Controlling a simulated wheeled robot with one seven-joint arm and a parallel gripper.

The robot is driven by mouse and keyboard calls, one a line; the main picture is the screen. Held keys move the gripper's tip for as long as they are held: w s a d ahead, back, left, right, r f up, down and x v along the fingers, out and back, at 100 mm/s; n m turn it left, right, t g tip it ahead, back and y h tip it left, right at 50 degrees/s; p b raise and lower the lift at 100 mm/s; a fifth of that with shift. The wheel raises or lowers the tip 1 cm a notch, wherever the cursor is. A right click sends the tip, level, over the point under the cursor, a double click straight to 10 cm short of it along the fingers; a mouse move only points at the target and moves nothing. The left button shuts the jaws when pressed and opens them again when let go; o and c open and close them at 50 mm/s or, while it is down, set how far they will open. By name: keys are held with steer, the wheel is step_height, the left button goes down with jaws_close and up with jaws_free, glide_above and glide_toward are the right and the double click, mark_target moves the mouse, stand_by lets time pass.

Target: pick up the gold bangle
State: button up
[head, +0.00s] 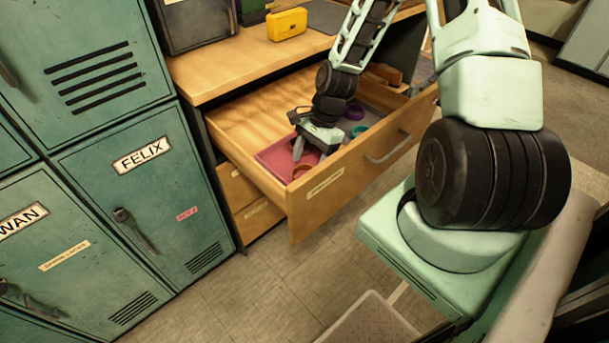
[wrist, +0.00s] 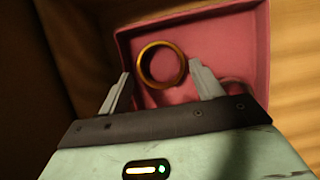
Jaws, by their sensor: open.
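The gold bangle (wrist: 141,64) lies in a pink tray (wrist: 124,42) in the wrist view, seen as a full ring. My gripper (wrist: 161,74) is open, with one finger on each side of the bangle in the picture. The gap in height between fingertips and bangle is hard to judge. In the head view, my gripper (head: 306,152) points down over the pink tray (head: 270,157) inside the open drawer. An orange-red ring (head: 300,171) shows at the tray's front; I cannot tell whether it is the same bangle.
The drawer's wooden front (head: 345,185) and side walls surround the tray. A purple ring (head: 354,112) and a teal ring (head: 359,131) lie to the right in the drawer. A yellow box (head: 286,24) stands on the worktop above. Green lockers (head: 130,190) stand at the left.

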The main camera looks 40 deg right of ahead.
steer(key=shift+x, duration=1.4)
steer(key=c, duration=0.6)
steer(key=shift+d+r, duration=0.1)
